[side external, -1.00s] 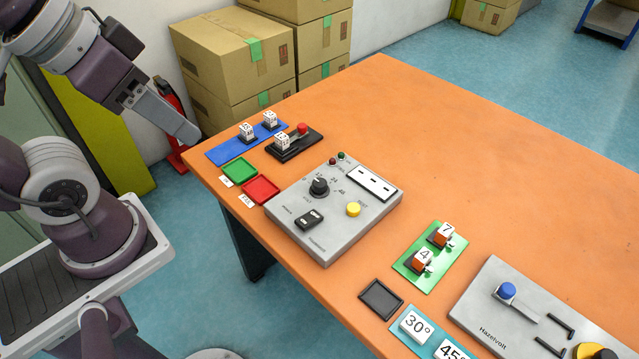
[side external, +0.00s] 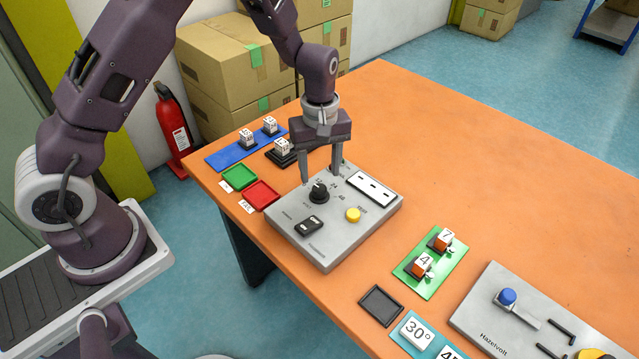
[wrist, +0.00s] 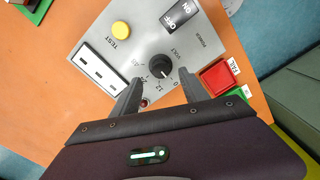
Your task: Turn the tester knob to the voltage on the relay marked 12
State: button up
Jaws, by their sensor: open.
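The grey tester (side external: 290,222) lies on the orange table with a black round knob (side external: 319,194) on it. The knob also shows in the wrist view (wrist: 160,67), beside a scale with 0, 12 and 24; its exact setting is hard to tell. My gripper (side external: 321,176) is open and points down just above the tester, fingers apart near the knob and holding nothing. One white relay block (side external: 283,147) sits in the black holder; two more white relay blocks (side external: 246,138) (side external: 270,125) stand on the blue mat. Their markings are too small to read surely.
The tester has a yellow TEST button (side external: 353,215), a black power switch (side external: 309,226) and a white slotted panel (side external: 371,187). Green (side external: 239,177) and red (side external: 262,195) trays lie beside it. A green board (side external: 430,262) and another grey panel (side external: 510,310) stand further right.

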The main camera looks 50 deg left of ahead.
aim_at(319, 188)
notch_tip(319, 188, down, 5)
jog(key=shift+f, duration=0.1)
jog(key=shift+c, duration=0.4)
grip_shut()
jog(key=m, duration=0.4)
jog(key=shift+m, duration=2.3)
